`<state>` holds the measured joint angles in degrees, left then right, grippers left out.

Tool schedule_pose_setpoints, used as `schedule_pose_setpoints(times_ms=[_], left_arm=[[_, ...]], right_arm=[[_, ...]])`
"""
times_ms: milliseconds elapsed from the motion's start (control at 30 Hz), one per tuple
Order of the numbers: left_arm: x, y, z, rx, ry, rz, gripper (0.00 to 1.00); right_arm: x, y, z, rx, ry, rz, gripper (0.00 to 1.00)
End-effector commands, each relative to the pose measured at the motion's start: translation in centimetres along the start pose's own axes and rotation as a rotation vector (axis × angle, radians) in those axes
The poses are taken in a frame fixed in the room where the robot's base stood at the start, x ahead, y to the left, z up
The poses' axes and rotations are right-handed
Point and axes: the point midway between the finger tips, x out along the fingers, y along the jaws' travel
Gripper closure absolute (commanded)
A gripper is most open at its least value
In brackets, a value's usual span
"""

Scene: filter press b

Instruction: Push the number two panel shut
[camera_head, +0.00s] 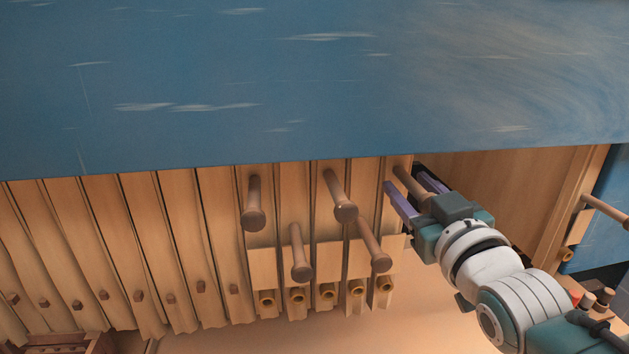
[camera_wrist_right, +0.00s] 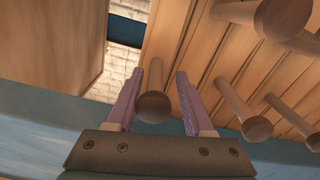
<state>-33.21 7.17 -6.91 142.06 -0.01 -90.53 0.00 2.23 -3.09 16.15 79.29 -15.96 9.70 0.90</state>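Upright wooden panels (camera_head: 179,240) stand in a row under a blue beam. I see no numbers on them, so I cannot tell which is number two. Several round-headed peg handles stick out from the right-hand panels, such as the upper one (camera_head: 340,195). My right gripper (camera_head: 403,178) is open at the rightmost peg handle (camera_head: 410,186). In the right wrist view its two purple fingers (camera_wrist_right: 160,75) stand on either side of this peg (camera_wrist_right: 153,107), with small gaps showing. My left gripper is not in view.
The blue beam (camera_head: 300,85) runs across above the panels. Right of the row is an opening before a wooden end frame (camera_head: 565,205) with its own peg (camera_head: 606,209). Neighbouring pegs (camera_wrist_right: 257,128) stand close to my right gripper. Short hollow spouts (camera_head: 328,290) line the lower edge.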

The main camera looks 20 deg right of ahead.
Motion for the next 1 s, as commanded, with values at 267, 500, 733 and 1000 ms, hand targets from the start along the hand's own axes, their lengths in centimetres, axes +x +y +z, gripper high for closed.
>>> schedule_pose_setpoints(times_ms=[267,500,733,1000], left_arm=[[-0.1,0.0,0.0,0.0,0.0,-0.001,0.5],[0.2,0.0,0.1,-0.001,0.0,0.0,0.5],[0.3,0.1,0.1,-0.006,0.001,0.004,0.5],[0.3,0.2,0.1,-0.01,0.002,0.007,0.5]], right_arm=[[-3.1,0.0,0.1,0.001,-0.004,0.0,0.48],[-7.6,-0.1,0.1,0.0,-0.002,-0.001,0.48],[-9.8,-0.1,0.1,0.0,-0.001,-0.001,0.48],[-9.9,-0.1,0.0,0.0,0.001,-0.001,0.48]])
